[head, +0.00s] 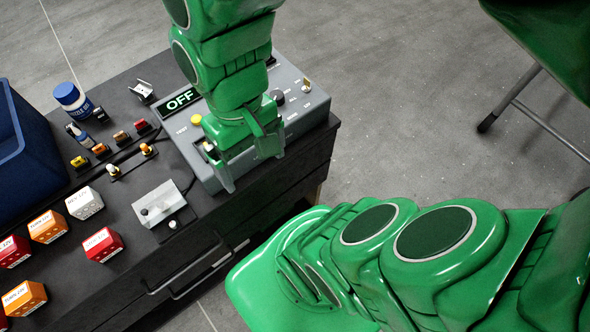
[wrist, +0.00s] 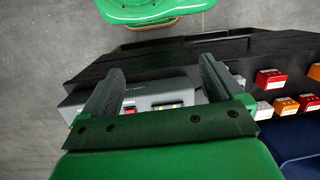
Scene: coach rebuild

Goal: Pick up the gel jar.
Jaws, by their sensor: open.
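The jar does not show in the wrist view.
The grey control box (head: 310,103) has an OFF display. A blue bin (head: 30,150) stands left of the jar. A small bottle (head: 77,134), a metal clip (head: 143,91) and small connectors lie near the jar. Several labelled boxes (head: 84,203) and a metal plate (head: 158,203) sit nearer the front.

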